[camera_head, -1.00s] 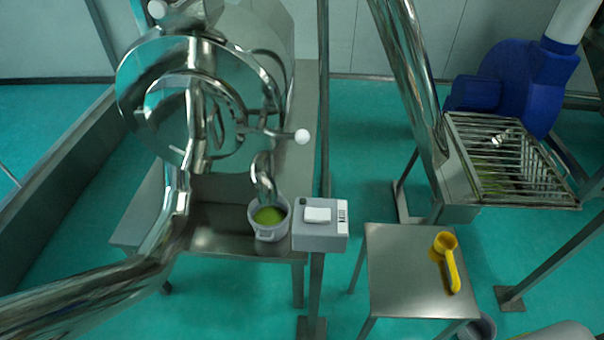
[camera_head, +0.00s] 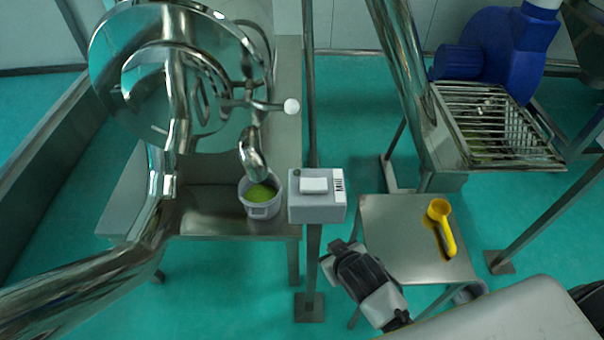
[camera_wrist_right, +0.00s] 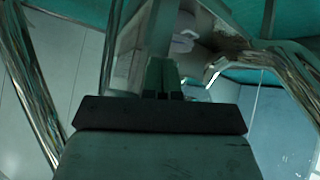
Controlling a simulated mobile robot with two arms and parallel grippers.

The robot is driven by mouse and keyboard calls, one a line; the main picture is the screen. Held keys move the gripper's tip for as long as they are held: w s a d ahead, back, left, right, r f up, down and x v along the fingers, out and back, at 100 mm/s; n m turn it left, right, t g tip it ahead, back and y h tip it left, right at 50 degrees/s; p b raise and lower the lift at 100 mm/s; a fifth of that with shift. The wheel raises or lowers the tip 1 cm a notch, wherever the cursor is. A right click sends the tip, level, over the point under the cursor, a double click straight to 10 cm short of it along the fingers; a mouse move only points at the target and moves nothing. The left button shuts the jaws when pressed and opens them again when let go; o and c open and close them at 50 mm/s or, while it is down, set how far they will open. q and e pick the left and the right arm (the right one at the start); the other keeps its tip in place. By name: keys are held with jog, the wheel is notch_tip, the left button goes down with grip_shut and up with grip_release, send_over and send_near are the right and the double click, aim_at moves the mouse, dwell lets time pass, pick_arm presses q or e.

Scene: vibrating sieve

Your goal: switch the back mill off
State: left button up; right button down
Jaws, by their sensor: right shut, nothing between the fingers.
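A grey switch box (camera_head: 316,207) labelled "Mill" is on a metal post in the middle of the head view. It has a white rocker or cover (camera_head: 313,185) and a small dark round knob (camera_head: 296,172) on top. The shiny metal mill (camera_head: 140,75) stands to its left. My right gripper (camera_head: 340,250) is below and slightly right of the box, apart from it, shut and empty. Its closed fingers (camera_wrist_right: 163,78) also show in the right wrist view. My left gripper is not in view.
A grey pot (camera_head: 262,208) of green material stands under the mill's spout, just left of the box. A small metal table (camera_head: 400,225) with a yellow scoop (camera_head: 444,230) stands right of my gripper. A grated metal hopper (camera_head: 490,125) and blue blower (camera_head: 510,55) are at the right.

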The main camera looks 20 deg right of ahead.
jog(key=w+a+r+t, duration=0.1)
jog(key=w+r+t, duration=0.1)
jog(key=r, duration=0.3)
jog(key=w+a+r+t+y, duration=0.1)
jog(key=w+a+r+t, duration=0.1)
jog(key=r, duration=0.4)
jog(key=w+a+r+n+t, duration=0.1)
jog(key=w+a+r+t, duration=0.1)
jog(key=w+r, duration=0.2)
notch_tip(320, 180, up, 2)
jog(key=shift+r+t+y, duration=0.1)
jog(key=shift+t+y, duration=0.3)
jog(key=w+a+r+n+t+y, duration=0.2)
jog(key=w+a+r+n+y, duration=0.2)
jog(key=a+r+n+y, duration=0.8)
jog(key=s+a+r+n+g+y, duration=0.25)
jog(key=a+n+g+y, duration=0.4)
jog(key=n+g, duration=0.8)
jog(key=w+d+f+n+g+h, duration=0.1)
jog(key=d+f+n+g+h, duration=0.5)
jog(key=h, duration=0.4)
jog(key=w+d+r+m+h, duration=0.1)
jog(key=w+d+h, duration=0.1)
jog(key=d+h, duration=0.3)
jog(key=w+d+r+m+h, duration=0.2)
jog(key=w+d+h, duration=0.1)
jog(key=d, duration=0.7)
jog(key=shift+r+h+b, duration=0.2)
jog(key=shift+h+b, duration=0.1)
jog(key=shift+h, duration=0.55)
